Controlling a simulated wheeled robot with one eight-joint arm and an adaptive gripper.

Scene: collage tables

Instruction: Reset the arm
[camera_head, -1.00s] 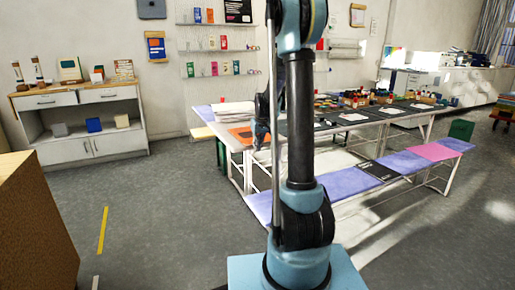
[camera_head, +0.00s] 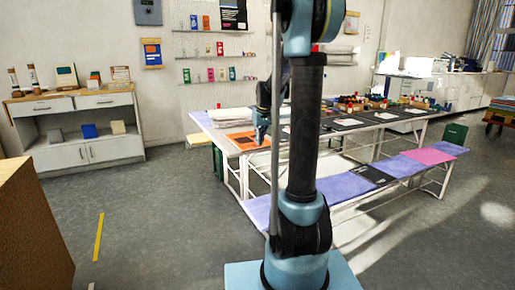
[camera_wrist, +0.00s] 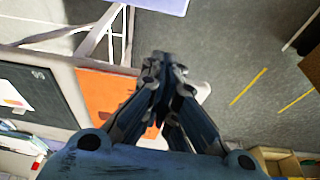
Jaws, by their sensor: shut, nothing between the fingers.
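My gripper (camera_wrist: 163,58) points down in the wrist view, its fingertips together with nothing between them. In that view it is over the edge of the table, with an orange mat (camera_wrist: 103,92) behind and to its left and the grey floor to its right. In the head view my gripper (camera_head: 261,138) is small and dark, near the left end of the long table. It overlaps the orange mat (camera_head: 238,147) there; its height above the mat is hard to tell. My arm stands upright in the middle of the head view and hides part of the table.
The long table (camera_head: 208,123) carries dark mats and many small coloured items. A padded bench (camera_head: 345,186) runs along its front. A white cabinet (camera_head: 115,151) stands at the left wall, a brown box (camera_head: 35,225) at the near left.

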